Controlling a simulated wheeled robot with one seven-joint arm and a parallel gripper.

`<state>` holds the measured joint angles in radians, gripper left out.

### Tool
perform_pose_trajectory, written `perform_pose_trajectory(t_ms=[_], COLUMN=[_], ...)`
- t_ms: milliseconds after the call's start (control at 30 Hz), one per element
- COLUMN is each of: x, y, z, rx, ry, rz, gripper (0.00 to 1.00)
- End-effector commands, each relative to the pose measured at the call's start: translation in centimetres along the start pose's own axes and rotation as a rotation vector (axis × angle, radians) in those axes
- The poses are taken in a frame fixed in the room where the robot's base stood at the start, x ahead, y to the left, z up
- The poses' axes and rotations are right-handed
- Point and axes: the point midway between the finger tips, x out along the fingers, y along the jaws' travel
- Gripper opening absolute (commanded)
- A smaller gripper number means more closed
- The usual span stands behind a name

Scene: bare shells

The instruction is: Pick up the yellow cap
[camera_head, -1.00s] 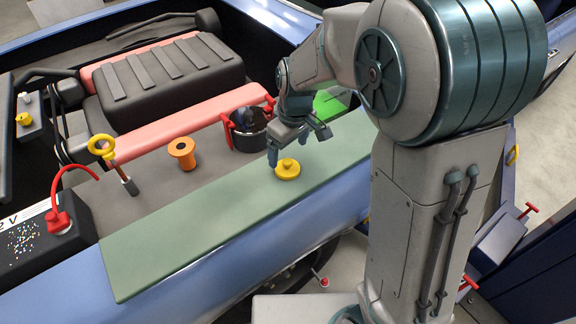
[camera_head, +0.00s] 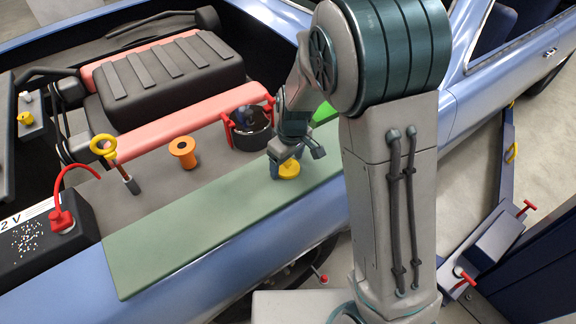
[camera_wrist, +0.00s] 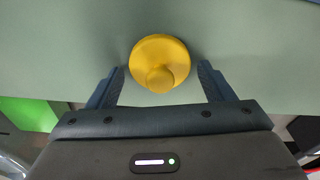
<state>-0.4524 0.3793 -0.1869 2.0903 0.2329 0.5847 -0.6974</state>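The yellow cap (camera_head: 289,169) is a round disc with a small knob on top. It lies on the green mat (camera_head: 165,250) on the car's fender. My gripper (camera_head: 297,166) is low over the cap, with fingers spread. In the wrist view, the yellow cap (camera_wrist: 159,62) sits just ahead of and between the two open fingertips of my gripper (camera_wrist: 161,72). There is a gap on each side, and the fingers do not touch it. Part of the cap is hidden behind the gripper in the head view.
An orange spool-shaped part (camera_head: 183,153) and a black round container with red handles (camera_head: 250,128) stand beyond the mat. A yellow-ringed dipstick (camera_head: 104,146) and a battery with a red cable (camera_head: 45,232) are at left. The mat's left part is clear.

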Motion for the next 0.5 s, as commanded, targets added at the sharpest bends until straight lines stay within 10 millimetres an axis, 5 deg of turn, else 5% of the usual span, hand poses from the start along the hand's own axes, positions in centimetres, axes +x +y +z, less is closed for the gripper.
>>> perform_pose_trajectory(t_ms=[33, 133, 500], x=[-0.01, -0.03, -0.13], y=[0.01, 0.01, 0.03], z=[-0.01, -0.01, -0.03], rx=[0.0, 0.0, 0.0], ry=[0.0, 0.0, 0.001], rz=[0.0, 0.0, 0.001], gripper=[0.59, 0.36, 0.36])
